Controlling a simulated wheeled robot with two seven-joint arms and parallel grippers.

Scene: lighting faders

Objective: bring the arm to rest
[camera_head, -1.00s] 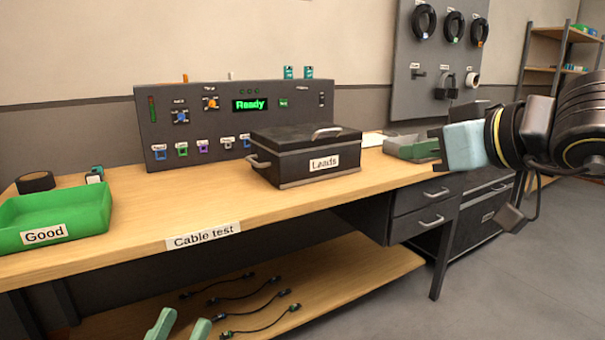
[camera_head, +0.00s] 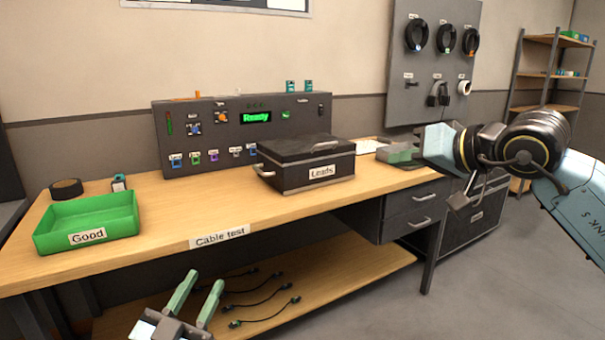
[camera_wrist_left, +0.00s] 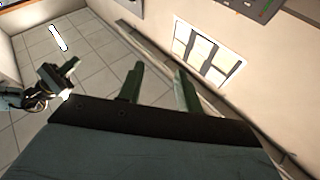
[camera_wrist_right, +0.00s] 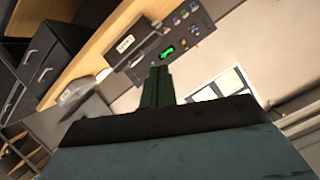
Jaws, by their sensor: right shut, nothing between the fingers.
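My left gripper (camera_head: 204,282) is at the bottom of the head view, in front of the bench, its two fingers apart and empty. Its parted fingers also show in the left wrist view (camera_wrist_left: 160,75). My right gripper (camera_head: 428,148) is at the right of the head view, in front of the bench's right end; its fingertips are hard to make out there. In the right wrist view its fingers (camera_wrist_right: 158,78) are together with nothing between them. Both grippers are held in the air.
The bench (camera_head: 150,215) carries a green Good tray (camera_head: 90,222), a closed Leads box (camera_head: 305,168) and a test panel (camera_head: 220,135) reading Ready. Several cables (camera_head: 262,308) lie on the lower shelf (camera_head: 340,275). Open floor (camera_head: 470,285) shows at the right.

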